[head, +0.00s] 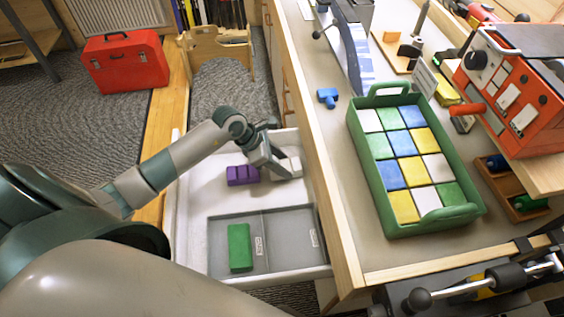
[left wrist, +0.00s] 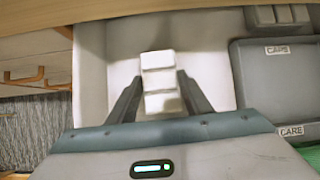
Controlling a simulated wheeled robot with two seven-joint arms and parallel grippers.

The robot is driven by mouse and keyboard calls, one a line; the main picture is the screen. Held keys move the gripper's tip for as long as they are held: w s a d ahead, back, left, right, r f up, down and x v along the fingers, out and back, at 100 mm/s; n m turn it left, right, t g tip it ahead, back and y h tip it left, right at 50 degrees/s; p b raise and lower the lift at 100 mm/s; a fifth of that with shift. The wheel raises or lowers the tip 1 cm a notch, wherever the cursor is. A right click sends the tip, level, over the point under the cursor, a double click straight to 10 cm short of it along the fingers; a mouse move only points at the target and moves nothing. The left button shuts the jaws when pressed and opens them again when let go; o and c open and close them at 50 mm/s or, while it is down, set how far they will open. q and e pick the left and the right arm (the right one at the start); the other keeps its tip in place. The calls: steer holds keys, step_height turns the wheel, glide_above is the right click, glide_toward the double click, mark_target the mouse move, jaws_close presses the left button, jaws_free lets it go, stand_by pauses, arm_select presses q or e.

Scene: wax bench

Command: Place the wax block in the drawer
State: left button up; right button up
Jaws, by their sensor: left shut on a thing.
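My left gripper (head: 281,166) reaches down into the open white drawer (head: 193,193). It is shut on a white wax block (head: 294,162). In the left wrist view the white block (left wrist: 160,82) shows grooves and sits between the two dark fingers (left wrist: 160,98). The fingers partly hide it in the head view. The block is over the drawer's bare white part; I cannot tell whether it touches the floor. A purple block (head: 242,175) lies in the drawer just left of the gripper. My right gripper is not in view.
A grey divided tray (head: 285,256) with labels fills the drawer's near part and holds a green block (head: 239,248). A green carrier (head: 392,231) of coloured blocks stands on the bench (head: 336,128). A blue piece (head: 327,97) and an orange machine (head: 515,95) are there too.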

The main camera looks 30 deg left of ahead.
arm_select(q)
steer(key=shift+f, duration=0.1)
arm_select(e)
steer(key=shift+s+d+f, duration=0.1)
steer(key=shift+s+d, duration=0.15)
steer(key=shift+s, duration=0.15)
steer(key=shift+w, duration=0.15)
arm_select(q)
steer(key=o, duration=1.2)
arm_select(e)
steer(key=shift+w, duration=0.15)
arm_select(q)
steer(key=shift+s+a+r, duration=0.2)
steer(key=shift+a+r, duration=0.15)
steer(key=shift+r, duration=0.1)
steer(key=shift+b+v, duration=1.25)
steer(key=shift+v, duration=4.2)
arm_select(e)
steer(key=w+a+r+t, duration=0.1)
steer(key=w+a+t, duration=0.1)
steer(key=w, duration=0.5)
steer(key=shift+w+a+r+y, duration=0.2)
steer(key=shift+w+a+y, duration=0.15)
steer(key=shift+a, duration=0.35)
